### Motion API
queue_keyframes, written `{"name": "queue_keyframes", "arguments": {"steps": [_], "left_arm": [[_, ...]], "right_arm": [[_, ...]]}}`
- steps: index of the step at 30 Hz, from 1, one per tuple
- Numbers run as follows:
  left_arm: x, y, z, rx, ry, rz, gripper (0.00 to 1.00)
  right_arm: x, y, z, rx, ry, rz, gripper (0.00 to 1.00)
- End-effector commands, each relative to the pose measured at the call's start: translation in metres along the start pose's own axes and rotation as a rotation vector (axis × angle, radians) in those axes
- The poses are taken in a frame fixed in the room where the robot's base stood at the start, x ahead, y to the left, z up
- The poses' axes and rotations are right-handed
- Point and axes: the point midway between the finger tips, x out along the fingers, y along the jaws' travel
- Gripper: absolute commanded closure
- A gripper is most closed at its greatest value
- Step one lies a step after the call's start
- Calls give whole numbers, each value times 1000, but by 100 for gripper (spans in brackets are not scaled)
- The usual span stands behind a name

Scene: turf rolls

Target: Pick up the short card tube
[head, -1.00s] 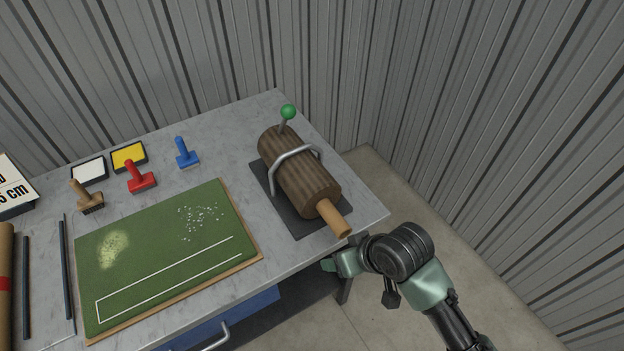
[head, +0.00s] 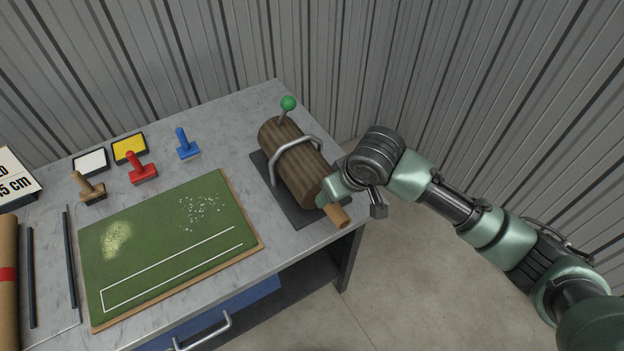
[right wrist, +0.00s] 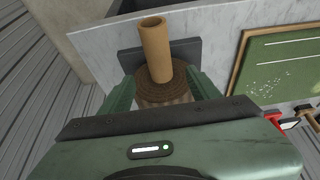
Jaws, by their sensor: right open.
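The short card tube (head: 340,217) is a tan cylinder sticking out of the near end of a brown ridged log (head: 292,160). The log lies under a metal hoop on a dark plate at the table's right side. In the right wrist view the tube (right wrist: 156,48) stands out from the log's round end face. My right gripper (head: 328,192) is open at the tube in the head view, hiding part of it. In the right wrist view its green fingers (right wrist: 160,78) are on either side of the tube, with gaps visible. My left gripper is not in view.
A green board (head: 165,250) with a white outline lies left of the log. Stamps in red (head: 141,170), blue (head: 187,147) and tan (head: 88,189) stand behind it, near white and yellow pads. A green-knobbed lever (head: 288,104) rises behind the log.

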Motion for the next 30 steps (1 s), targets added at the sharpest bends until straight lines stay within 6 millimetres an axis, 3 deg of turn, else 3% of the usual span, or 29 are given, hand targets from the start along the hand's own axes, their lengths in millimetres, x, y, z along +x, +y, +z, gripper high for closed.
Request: {"name": "queue_keyframes", "arguments": {"steps": [15,23,24,30], "left_arm": [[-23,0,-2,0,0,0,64],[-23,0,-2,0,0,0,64],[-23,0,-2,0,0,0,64],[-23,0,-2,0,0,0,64]], "right_arm": [[65,1,2,-1,-2,-1,38],[70,1,2,-2,0,-1,38],[70,1,2,-2,0,-1,41],[70,1,2,-2,0,-1,97]]}}
